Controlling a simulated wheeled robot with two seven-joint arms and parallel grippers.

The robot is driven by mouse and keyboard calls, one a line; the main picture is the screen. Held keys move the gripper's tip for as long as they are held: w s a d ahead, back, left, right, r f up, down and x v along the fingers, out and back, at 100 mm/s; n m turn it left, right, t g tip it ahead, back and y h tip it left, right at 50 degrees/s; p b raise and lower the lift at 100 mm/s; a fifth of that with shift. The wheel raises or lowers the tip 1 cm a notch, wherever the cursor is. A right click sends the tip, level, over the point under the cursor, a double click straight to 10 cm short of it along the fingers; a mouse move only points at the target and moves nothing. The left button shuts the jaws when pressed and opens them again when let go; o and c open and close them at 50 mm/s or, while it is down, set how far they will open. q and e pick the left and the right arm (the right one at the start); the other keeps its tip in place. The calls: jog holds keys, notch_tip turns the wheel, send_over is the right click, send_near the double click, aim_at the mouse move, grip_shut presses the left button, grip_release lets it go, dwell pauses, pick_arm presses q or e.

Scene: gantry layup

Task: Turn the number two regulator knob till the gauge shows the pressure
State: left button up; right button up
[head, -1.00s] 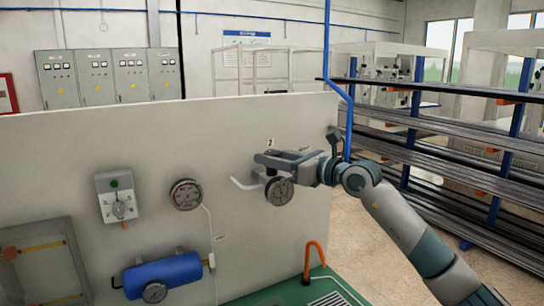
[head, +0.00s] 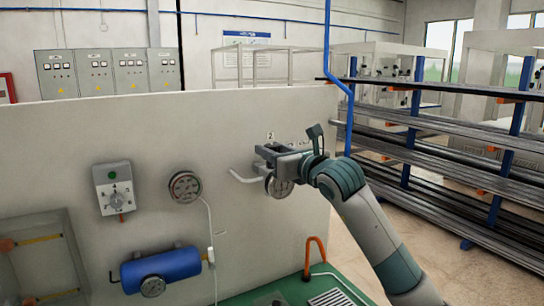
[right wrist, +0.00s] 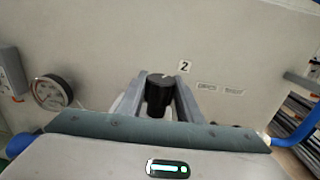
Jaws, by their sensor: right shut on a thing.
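The number two regulator knob (right wrist: 159,92) is a black cylinder on the pale panel, below and left of a small "2" label (right wrist: 184,66). My right gripper (head: 265,155) is at the panel, its two fingers on either side of the knob and shut on it. In the head view the gripper hides the knob. A round gauge (head: 279,187) sits just below the gripper, partly covered by it. Its needle is too small to read. My left gripper is not in view.
Left on the panel are another gauge (head: 185,187), a grey switch box (head: 115,189) and a blue cylinder (head: 162,269). An orange hooked pipe (head: 316,250) rises from the green bench below. A rack of long bars (head: 440,150) stands at the right.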

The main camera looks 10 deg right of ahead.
jog(key=shift+f, duration=0.15)
jog(key=o, duration=1)
jog(key=shift+o, duration=0.2)
jog(key=shift+s, duration=0.15)
jog(key=shift+s+d+b, duration=0.2)
jog(key=shift+s+b, duration=0.1)
jog(key=shift+s, duration=0.15)
pick_arm(q)
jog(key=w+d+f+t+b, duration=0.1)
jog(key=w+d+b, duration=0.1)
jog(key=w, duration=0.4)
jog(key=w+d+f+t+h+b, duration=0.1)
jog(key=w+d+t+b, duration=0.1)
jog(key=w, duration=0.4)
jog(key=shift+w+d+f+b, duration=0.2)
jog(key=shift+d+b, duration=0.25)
jog(key=shift+b, duration=0.55)
pick_arm(e)
jog(key=v, duration=1.6)
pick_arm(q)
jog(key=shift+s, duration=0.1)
pick_arm(e)
jog(key=shift+s+d, duration=0.1)
